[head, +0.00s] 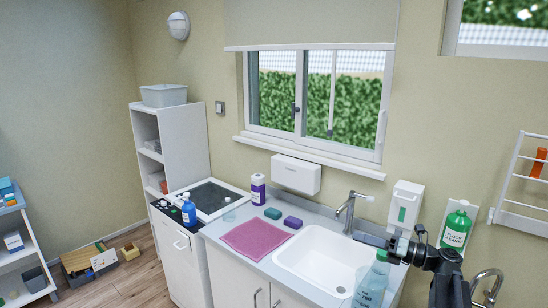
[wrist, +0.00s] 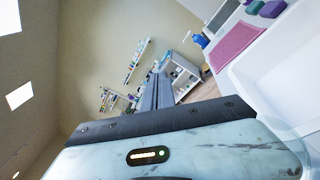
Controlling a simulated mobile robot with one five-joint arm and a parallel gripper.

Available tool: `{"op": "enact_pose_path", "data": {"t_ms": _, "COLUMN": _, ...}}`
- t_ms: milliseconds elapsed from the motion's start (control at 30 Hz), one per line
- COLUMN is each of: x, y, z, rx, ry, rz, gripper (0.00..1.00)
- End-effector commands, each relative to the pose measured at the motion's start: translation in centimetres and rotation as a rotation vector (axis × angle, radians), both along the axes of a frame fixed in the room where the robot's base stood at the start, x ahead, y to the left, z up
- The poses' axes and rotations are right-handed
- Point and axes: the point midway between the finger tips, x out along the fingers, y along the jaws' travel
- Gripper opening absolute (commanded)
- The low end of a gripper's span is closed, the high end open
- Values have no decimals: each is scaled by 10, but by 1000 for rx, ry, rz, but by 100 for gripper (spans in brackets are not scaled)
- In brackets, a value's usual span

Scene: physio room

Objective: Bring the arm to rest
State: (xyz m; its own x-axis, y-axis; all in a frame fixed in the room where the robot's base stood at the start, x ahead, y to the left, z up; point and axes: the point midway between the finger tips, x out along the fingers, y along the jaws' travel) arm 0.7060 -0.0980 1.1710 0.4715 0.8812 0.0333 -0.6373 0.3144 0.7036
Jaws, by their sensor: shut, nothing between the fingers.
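My gripper (wrist: 159,78) shows in the wrist view as two dark grey fingers close together, shut with nothing between them. They point out over the room, and no object touches them there. In the head view my dark arm (head: 432,258) reaches in at the lower right, in front of the counter's right end.
A white sink (head: 322,258) with a tap (head: 349,210) lies left of my arm. A clear bottle (head: 371,285) stands close by, and a green bottle (head: 457,226) is just behind. A pink cloth (head: 257,236) lies on the counter farther left.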

Motion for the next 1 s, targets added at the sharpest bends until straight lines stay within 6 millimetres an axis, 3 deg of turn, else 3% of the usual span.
{"op": "enact_pose_path", "data": {"t_ms": 33, "x": -3, "y": 44, "z": -15, "rx": -70, "ry": 2, "rz": 61, "gripper": 0}}
{"op": "enact_pose_path", "data": {"t_ms": 200, "x": -34, "y": 170, "z": -92, "rx": -476, "ry": -151, "rz": 308, "gripper": 0}}
{"op": "enact_pose_path", "data": {"t_ms": 300, "x": -73, "y": 220, "z": -152, "rx": -820, "ry": -400, "rz": 560, "gripper": 0}}
{"op": "enact_pose_path", "data": {"t_ms": 333, "x": -84, "y": 225, "z": -168, "rx": -920, "ry": -492, "rz": 650, "gripper": 0}}
{"op": "enact_pose_path", "data": {"t_ms": 433, "x": -112, "y": 217, "z": -210, "rx": -1192, "ry": -795, "rz": 961, "gripper": 0}}
{"op": "enact_pose_path", "data": {"t_ms": 500, "x": -123, "y": 192, "z": -229, "rx": -1327, "ry": -993, "rz": 1194, "gripper": 0}}
{"op": "enact_pose_path", "data": {"t_ms": 600, "x": -132, "y": 143, "z": -242, "rx": -1426, "ry": -1232, "rz": 1528, "gripper": 0}}
{"op": "enact_pose_path", "data": {"t_ms": 700, "x": -134, "y": 111, "z": -246, "rx": -1407, "ry": -1430, "rz": 1812, "gripper": 0}}
{"op": "enact_pose_path", "data": {"t_ms": 800, "x": -132, "y": 100, "z": -246, "rx": -1334, "ry": -1586, "rz": 1971, "gripper": 0}}
{"op": "enact_pose_path", "data": {"t_ms": 1000, "x": -132, "y": 98, "z": -246, "rx": -1264, "ry": -1705, "rz": 2035, "gripper": 0}}
